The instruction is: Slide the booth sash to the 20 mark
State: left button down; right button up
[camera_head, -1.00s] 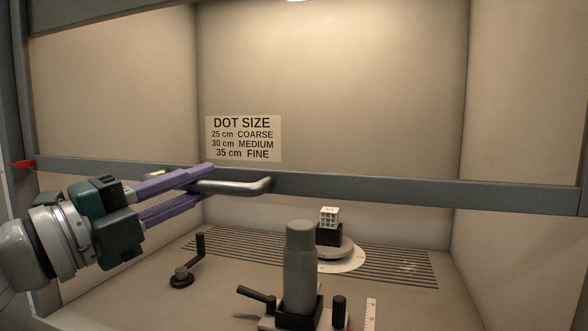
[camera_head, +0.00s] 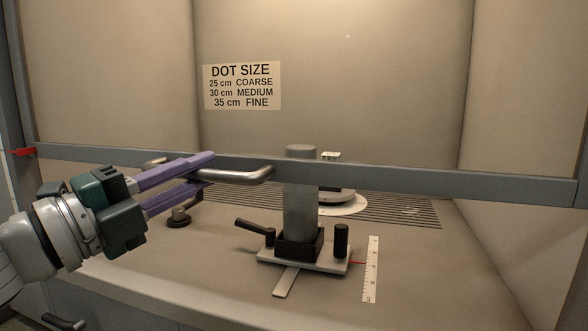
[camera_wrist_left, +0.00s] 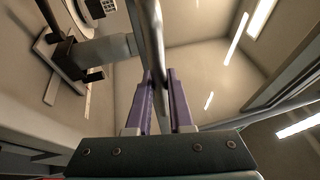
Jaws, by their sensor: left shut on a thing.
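The booth sash (camera_head: 420,182) is a grey horizontal bar across the booth front, with a bent metal handle (camera_head: 245,176). My left gripper (camera_head: 207,171) comes in from the left with its purple fingers shut on the handle. In the left wrist view the handle (camera_wrist_left: 150,35) passes between the fingers (camera_wrist_left: 160,80). A red pointer (camera_head: 22,152) sits at the sash's left end, beside a pale strip on the left frame. Its marks are too small to read. My right gripper is out of view.
Behind the sash, a grey cylinder (camera_head: 299,215) stands in a clamp base with side knobs, next to a white ruler (camera_head: 371,270). A small cube (camera_head: 330,156) and turntable are partly hidden by the bar. A dot-size sign (camera_head: 242,87) hangs on the back wall.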

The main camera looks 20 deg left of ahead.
pick_arm(q)
jog(key=c, duration=0.8)
grip_release()
jog(key=shift+s, duration=0.1)
jog(key=b+v, duration=0.2)
jog(key=v, duration=0.7)
jog(key=shift+s+a, duration=0.15)
jog(key=shift+s, duration=0.2)
